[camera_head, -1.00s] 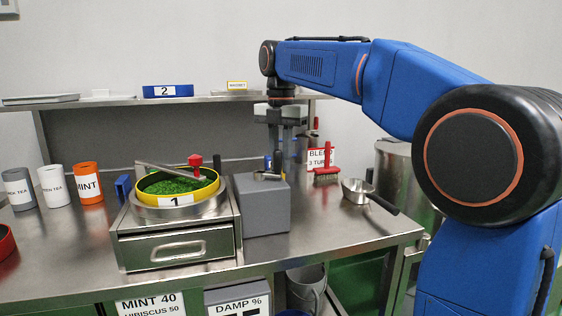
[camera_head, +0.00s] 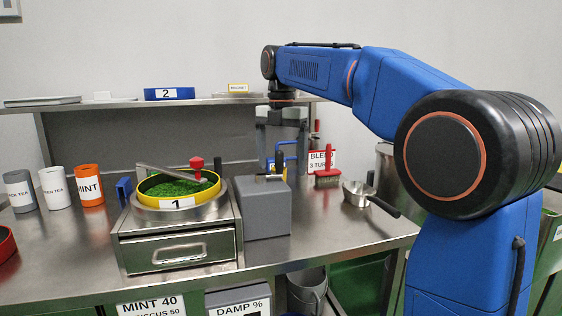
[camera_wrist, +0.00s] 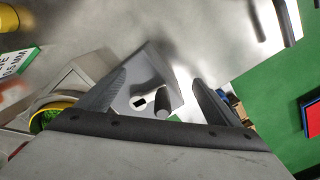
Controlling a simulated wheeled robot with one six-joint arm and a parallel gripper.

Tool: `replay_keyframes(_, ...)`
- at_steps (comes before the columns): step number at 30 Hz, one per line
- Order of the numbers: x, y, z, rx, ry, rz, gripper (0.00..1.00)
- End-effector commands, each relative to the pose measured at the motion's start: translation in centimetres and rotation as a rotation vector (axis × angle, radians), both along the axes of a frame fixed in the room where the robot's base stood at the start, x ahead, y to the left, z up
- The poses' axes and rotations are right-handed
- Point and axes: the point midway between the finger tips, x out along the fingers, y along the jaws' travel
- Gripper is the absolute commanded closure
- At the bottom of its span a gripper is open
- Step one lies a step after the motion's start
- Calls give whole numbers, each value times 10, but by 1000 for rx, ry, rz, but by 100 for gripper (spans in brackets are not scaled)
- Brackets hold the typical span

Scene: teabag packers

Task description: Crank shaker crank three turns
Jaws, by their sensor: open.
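The tea shaker shows in the head view as a steel drawer unit (camera_head: 178,250) bearing a yellow sieve (camera_head: 180,203) marked 1, full of green leaf. A steel bar with a red knob (camera_head: 196,163) lies across the sieve. To its right, a grey block (camera_head: 264,212) carries an upright dark handle (camera_head: 276,165), which may be the crank. My gripper (camera_head: 281,142) is open and empty, pointing down above and behind the block. In the wrist view, the dark peg (camera_wrist: 162,104) on the grey block (camera_wrist: 146,78) appears between the open fingers (camera_wrist: 157,80), without visible contact.
A red brush (camera_head: 327,177), a red-lettered sign (camera_head: 320,160) and a steel scoop (camera_head: 358,190) stand to the right. Labelled canisters (camera_head: 89,185) are at the left. A shelf (camera_head: 120,102) runs behind. The counter front right is clear.

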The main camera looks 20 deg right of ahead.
Motion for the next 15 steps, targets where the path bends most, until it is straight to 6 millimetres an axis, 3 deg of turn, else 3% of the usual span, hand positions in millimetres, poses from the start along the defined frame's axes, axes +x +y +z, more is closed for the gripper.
replay_keyframes(15, -12, 6, 0, -1, 1, 1, 14)
